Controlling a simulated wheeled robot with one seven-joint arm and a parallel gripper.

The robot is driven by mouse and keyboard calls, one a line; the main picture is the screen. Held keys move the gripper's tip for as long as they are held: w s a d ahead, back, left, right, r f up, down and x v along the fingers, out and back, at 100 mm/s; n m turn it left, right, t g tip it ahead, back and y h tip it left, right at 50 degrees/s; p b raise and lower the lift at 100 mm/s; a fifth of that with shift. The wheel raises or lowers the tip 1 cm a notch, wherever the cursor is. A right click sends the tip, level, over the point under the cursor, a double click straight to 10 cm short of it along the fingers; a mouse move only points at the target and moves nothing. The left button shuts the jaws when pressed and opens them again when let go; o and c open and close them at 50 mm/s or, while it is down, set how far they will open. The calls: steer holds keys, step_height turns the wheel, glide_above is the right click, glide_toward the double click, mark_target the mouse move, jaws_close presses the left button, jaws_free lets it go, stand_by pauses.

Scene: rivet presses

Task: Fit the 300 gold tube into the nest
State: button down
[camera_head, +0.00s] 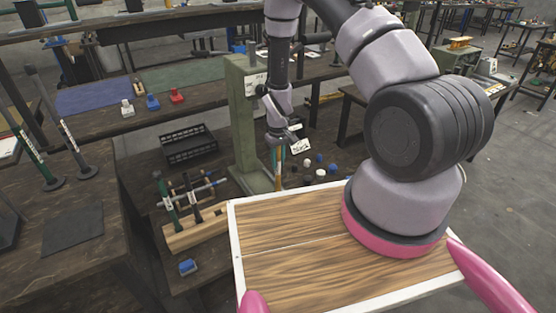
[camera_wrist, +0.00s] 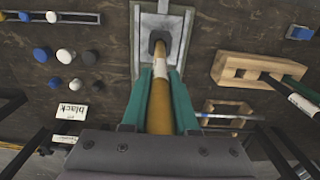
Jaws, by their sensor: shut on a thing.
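In the wrist view my gripper (camera_wrist: 162,88) has its teal fingers shut on a gold tube (camera_wrist: 160,112) with a pale label band. The tube's far end is at the dark square nest (camera_wrist: 155,37) on the press's grey base plate (camera_wrist: 146,68). I cannot tell how deep the tube's end sits in the nest. In the head view my gripper (camera_head: 279,150) is just right of the green press column (camera_head: 243,120), low over the bench.
Several blue, white and black caps (camera_head: 319,172) lie right of the press, near a label card (camera_head: 300,146). A blue piece (camera_head: 187,267) lies in front.

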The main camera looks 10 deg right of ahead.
steer(key=shift+f, duration=0.35)
steer(key=c, duration=0.6)
jaws_free()
step_height(320, 180, up, 11)
steer(key=shift+f, duration=0.1)
steer(key=shift+s, duration=0.15)
